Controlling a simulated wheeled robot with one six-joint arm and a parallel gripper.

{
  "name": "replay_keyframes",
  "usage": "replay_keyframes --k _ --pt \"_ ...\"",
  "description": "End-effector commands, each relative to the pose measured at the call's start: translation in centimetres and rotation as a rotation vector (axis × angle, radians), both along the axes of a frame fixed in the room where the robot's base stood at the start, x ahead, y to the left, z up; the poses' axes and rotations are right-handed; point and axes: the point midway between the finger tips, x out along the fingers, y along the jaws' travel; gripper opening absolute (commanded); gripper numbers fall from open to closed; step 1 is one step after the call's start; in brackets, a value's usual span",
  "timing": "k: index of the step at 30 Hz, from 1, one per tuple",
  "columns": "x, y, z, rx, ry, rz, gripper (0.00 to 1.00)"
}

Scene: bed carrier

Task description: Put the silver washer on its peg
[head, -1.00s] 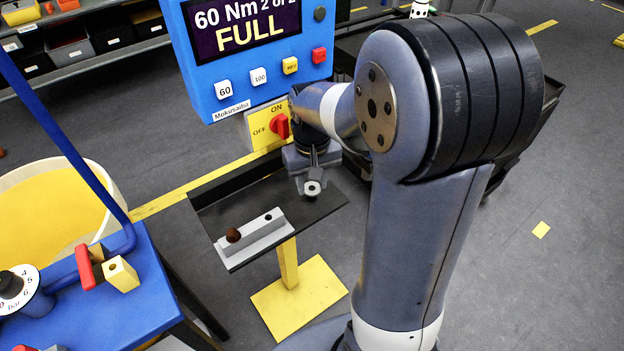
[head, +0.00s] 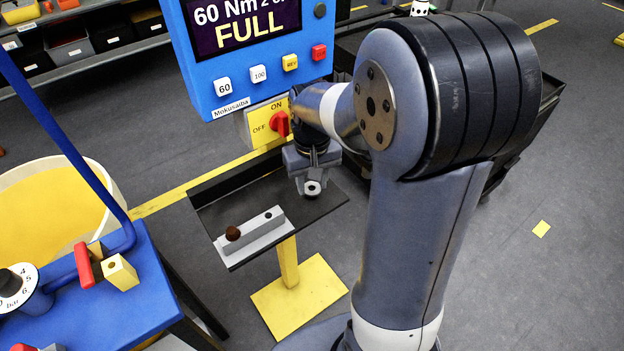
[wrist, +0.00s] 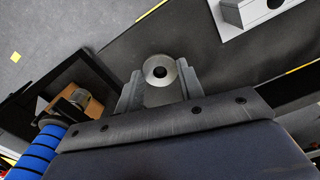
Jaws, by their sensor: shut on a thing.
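The silver washer (wrist: 160,60) is a pale metal ring with a dark hole, held between the fingertips of my gripper (wrist: 160,82). In the head view my gripper (head: 312,186) hangs above the dark shelf with the washer (head: 312,191) at its tips. A long grey block (head: 252,236) lies on the shelf, to the left of and nearer than the gripper. A brown round piece (head: 233,233) sits on its left end, and a small dark spot (head: 268,215) marks its right end. I cannot tell whether that spot is a peg or a hole.
The dark shelf (head: 325,205) has a raised back edge and a yellow post. The blue control panel (head: 250,60) with its red switch (head: 279,124) rises close behind the gripper. A blue cart (head: 130,310) stands at left. Bare shelf lies around the gripper.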

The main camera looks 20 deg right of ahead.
Motion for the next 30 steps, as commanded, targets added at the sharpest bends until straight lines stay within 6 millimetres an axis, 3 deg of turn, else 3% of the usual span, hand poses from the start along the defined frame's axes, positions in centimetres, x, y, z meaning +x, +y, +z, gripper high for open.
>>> replay_keyframes --k 17,18,26,30 --pt "0.0 0.0 -0.25 0.0 0.0 0.0 0.13" --pt "0.0 0.0 -0.25 0.0 0.0 0.0 0.39" --pt "0.0 0.0 -0.24 0.0 0.0 0.0 0.61" --pt "0.0 0.0 -0.24 0.0 0.0 0.0 0.61"
